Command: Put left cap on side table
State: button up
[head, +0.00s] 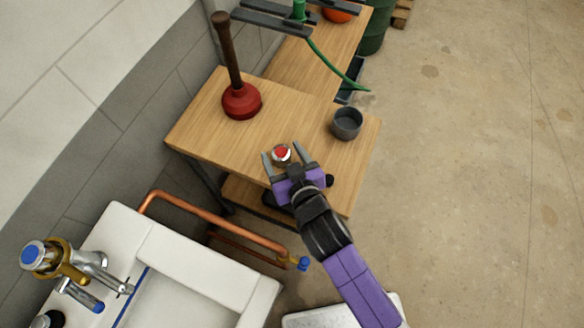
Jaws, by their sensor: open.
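A small cap (282,154) with a red top and a pale silvery rim is at the wooden side table (190,137), near the middle of its top. It looks to rest on the wood, but my gripper partly hides its near side. My gripper (286,155) is open. One finger stands to the left of the cap and one to the right, with a visible gap on each side. A tap (75,265) with a blue-topped cap (33,252) stands on the white sink at lower left.
A red plunger (241,100) stands upright at the table's back left. A dark grey cup (347,123) is to the right of the cap. A copper pipe (215,215) runs between sink and table. A second wooden table (310,65) with a green hose (335,70) is behind. Floor at right is clear.

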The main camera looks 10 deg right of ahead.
jog(key=v, duration=0.8)
jog(key=s+d+r, duration=0.1)
jog(key=s+d, duration=0.7)
jog(key=s, duration=0.4)
jog(key=s+d+r+m+t+h, duration=0.1)
jog(key=s+d+r+m+h, duration=0.1)
jog(key=s+d+r, duration=0.4)
jog(key=s+r, duration=0.3)
jog(key=s, duration=0.3)
jog(key=shift+t+h, duration=0.3)
jog(key=shift+h, duration=0.1)
